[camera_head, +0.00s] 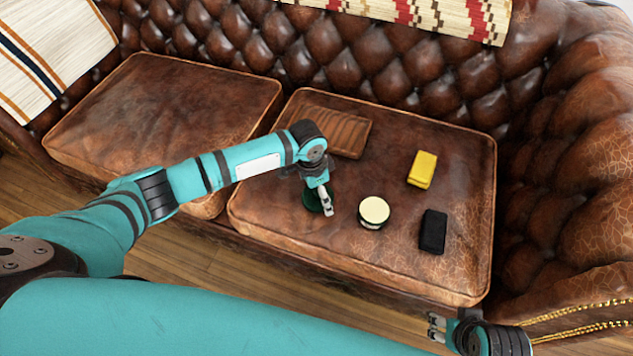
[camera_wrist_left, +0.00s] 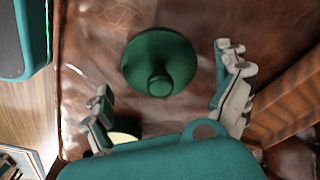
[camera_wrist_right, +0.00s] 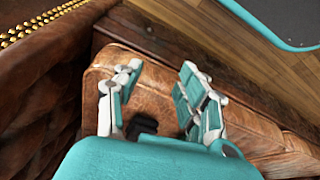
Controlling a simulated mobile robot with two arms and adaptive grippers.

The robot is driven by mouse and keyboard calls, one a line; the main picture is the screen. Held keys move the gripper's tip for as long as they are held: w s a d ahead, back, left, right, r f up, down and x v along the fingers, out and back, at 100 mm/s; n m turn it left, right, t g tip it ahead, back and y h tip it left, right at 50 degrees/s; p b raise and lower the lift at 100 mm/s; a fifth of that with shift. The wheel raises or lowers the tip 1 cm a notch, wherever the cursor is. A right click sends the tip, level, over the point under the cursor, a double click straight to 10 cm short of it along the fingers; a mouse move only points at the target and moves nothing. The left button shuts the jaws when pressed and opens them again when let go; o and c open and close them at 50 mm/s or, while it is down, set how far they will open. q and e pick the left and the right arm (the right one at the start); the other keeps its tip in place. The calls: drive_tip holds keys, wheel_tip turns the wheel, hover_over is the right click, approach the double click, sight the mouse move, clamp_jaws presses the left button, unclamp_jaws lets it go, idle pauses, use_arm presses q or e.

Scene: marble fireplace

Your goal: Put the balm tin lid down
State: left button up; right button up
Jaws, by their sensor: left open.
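The balm tin lid is a dark green disc with a round knob; it shows in the left wrist view (camera_wrist_left: 145,55) with the knob up, seemingly flat on the leather cushion. In the head view the lid (camera_head: 311,202) is partly hidden by my left gripper (camera_head: 323,200). That gripper is open, its fingers apart on either side of the lid and holding nothing. My right gripper (camera_wrist_right: 158,85) is open and empty near the sofa's front right edge.
On the right seat cushion (camera_head: 280,245) are a ribbed brown wooden board (camera_head: 345,137) behind the lid, a yellow block (camera_head: 422,168) and a black block (camera_head: 433,231). The cushion's front left is clear. The tufted backrest (camera_head: 400,75) rises behind.

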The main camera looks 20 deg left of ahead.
sight(313, 197)
use_arm(q)
drive_tip(key=r+p, duration=0.1)
drive_tip(key=r, duration=0.2)
drive_tip(key=r+p, duration=0.1)
drive_tip(key=r, duration=0.3)
drive_tip(key=a+r+p, duration=0.1)
drive_tip(key=r, duration=0.2)
drive_tip(key=shift+s+r, duration=0.35)
drive_tip(key=shift+s, duration=0.05)
drive_tip(key=shift+r, duration=0.55)
use_arm(e)
wheel_tip(313, 197, down, 12)
drive_tip(key=shift+s+g, duration=0.35)
drive_tip(key=shift+g, duration=0.05)
drive_tip(key=shift+a, duration=0.1)
